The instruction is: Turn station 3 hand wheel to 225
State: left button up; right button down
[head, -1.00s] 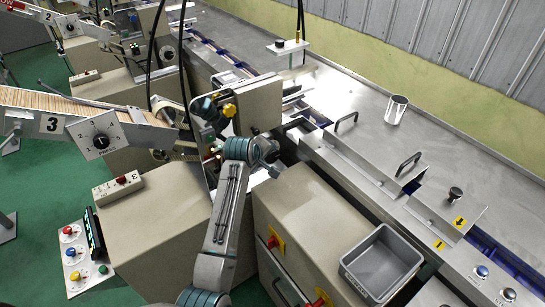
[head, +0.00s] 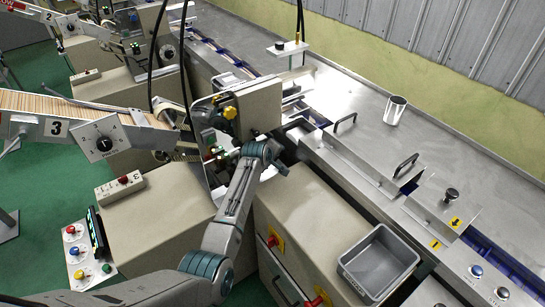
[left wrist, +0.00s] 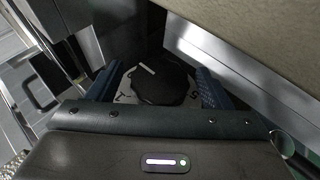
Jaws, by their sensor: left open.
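In the left wrist view a round black hand wheel (left wrist: 160,86) with a white pointer line stands on a pale dial plate with dark marks. My left gripper (left wrist: 155,87) is open, with one blue finger on each side of the wheel. I cannot tell whether the fingers touch it. In the head view my left arm reaches in beside the station 3 machine head (head: 255,108); the fingers and this wheel are hidden there. My right gripper is not in view.
A yellow knob (head: 230,112) sits on the machine head close to my wrist. A beige cabinet (head: 300,215) with a grey bin (head: 378,262) stands to the right. A beige wall overhangs the wheel at the top right of the wrist view, leaving little room.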

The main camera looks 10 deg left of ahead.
pick_arm(q)
jog(key=shift+f, duration=0.1)
jog(key=shift+c, duration=0.4)
jog(key=c, duration=0.9)
jog(key=shift+a+f+t+h+b, duration=0.1)
jog(key=shift+f+t+h+b, duration=0.15)
jog(key=shift+t+h+b, duration=0.3)
jog(key=shift+f+n+t+h+b, duration=0.1)
jog(key=shift+n+t+h+b, duration=0.4)
jog(key=shift+b, duration=0.4)
jog(key=shift+t+b, duration=0.3)
jog(key=shift+t, duration=0.05)
jog(key=shift+r, duration=0.3)
